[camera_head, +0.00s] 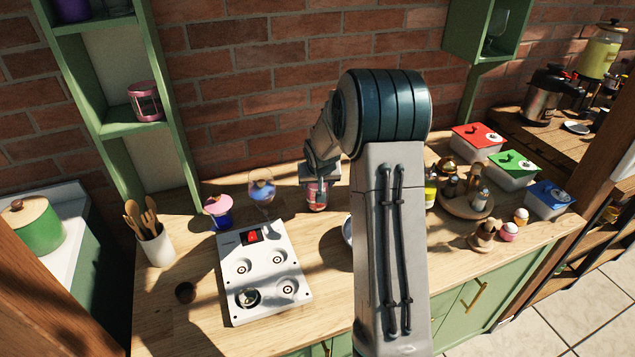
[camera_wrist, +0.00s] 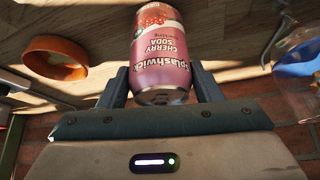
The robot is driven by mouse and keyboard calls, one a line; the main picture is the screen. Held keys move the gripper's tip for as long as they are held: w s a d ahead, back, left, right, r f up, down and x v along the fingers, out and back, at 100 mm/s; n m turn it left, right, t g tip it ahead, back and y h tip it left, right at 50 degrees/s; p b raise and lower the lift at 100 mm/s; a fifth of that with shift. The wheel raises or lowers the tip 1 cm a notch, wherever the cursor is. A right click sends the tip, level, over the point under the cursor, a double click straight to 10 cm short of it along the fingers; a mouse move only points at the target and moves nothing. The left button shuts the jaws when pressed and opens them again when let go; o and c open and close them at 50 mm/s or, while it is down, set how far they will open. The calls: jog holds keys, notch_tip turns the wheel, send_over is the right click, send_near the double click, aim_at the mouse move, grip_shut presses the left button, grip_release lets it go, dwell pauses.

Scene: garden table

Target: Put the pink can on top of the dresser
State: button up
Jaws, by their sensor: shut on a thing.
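The pink can (camera_head: 317,196) is in my gripper (camera_head: 318,180), above or at the back of the wooden worktop near the brick wall. In the wrist view the can (camera_wrist: 160,52) sits between the two fingers, its cherry soda label upside down in the picture. My gripper (camera_wrist: 160,88) is shut on the can. Whether the can's base touches the wood, I cannot tell. The green cabinet with the wooden top (camera_head: 335,292) spans the middle of the head view; it may be the dresser. My arm hides part of the worktop.
A white hob (camera_head: 262,268), a glass (camera_head: 262,190) and a utensil pot (camera_head: 152,240) stand left of the can. Lidded boxes (camera_head: 512,170) and a round tray (camera_head: 466,205) stand right. A green shelf (camera_head: 135,122) rises at the left. An orange ring-shaped thing (camera_wrist: 55,57) shows in the wrist view.

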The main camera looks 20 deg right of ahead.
jog(key=o, duration=1.2)
jog(key=shift+s+r, duration=0.1)
jog(key=shift+r, duration=0.25)
jog(key=v, duration=1.1)
jog(key=s+a+r+n+g, duration=0.1)
jog(key=s+a, duration=0.2)
jog(key=s, duration=0.7)
jog(key=s+a+r+n+g+y, duration=0.1)
jog(key=s+a, duration=0.3)
jog(key=s, duration=0.6)
jog(key=s+a+n+b, duration=0.1)
jog(key=s+a, duration=0.3)
jog(key=s, duration=0.6)
jog(key=shift+a+r+g+y, duration=0.15)
jog(key=shift+r+g+y, duration=0.15)
jog(key=shift+r+g, duration=0.1)
